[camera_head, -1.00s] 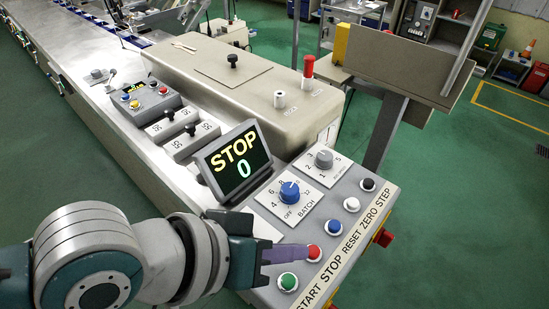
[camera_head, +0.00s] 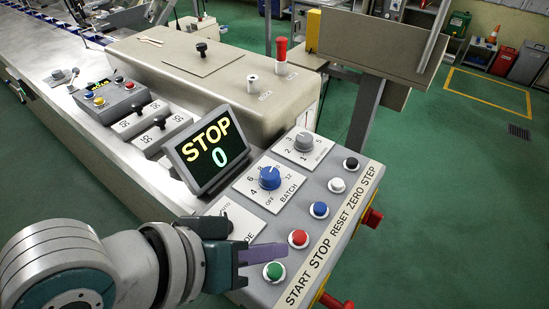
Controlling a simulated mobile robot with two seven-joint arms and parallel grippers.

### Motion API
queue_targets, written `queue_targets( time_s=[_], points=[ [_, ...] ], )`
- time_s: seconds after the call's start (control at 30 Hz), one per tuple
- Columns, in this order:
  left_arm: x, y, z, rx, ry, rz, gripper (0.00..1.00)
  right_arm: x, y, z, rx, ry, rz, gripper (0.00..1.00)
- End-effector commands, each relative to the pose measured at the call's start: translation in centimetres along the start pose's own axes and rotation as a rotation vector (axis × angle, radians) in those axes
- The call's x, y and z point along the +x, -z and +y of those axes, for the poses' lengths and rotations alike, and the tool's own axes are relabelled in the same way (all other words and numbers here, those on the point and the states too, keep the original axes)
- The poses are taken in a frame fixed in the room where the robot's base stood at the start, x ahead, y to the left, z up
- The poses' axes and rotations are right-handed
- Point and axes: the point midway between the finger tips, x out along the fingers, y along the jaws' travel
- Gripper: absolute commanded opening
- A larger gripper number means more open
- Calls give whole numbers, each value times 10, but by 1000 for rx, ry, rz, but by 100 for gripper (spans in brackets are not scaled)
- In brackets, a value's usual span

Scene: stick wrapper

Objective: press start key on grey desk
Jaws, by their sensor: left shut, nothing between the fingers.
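The grey desk (camera_head: 238,290) is a sloping control panel at the lower centre. Its green start key (camera_head: 274,271) sits in a white ring above the printed word START. The red stop key (camera_head: 299,238) is just up and to the right. My left gripper (camera_head: 284,252) comes in from the left, shut and empty, with purple fingers. Its tips appear just above the green key and left of the red key in the picture. I cannot tell their height over the panel. The screen (camera_head: 205,150) reads STOP 0. My right gripper is not in view.
Blue (camera_head: 319,209), white and black keys continue up the row. A blue batch knob (camera_head: 269,178) and a grey knob (camera_head: 304,142) stand on the panel. A red mushroom button (camera_head: 372,217) juts from its right side. A beige machine cover lies behind.

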Motion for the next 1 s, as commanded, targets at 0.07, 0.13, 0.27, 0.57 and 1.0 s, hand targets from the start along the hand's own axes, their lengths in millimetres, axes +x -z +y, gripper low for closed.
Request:
queue_targets(
  time_s=[0.07, 0.13, 0.27, 0.57, 1.0],
  points=[
    [14, -10, -10, 1, 0, 0, 0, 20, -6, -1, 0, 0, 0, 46],
    [20, -14, -14, 0, 0, 0, 0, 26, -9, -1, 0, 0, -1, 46],
    [28, -20, -20, 0, 0, 0, 0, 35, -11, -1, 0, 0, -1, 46],
    [29, -21, -21, 0, -1, 0, 0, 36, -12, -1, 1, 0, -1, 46],
    [29, -21, -21, 0, 0, 0, 0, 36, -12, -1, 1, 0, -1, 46]
  ],
)
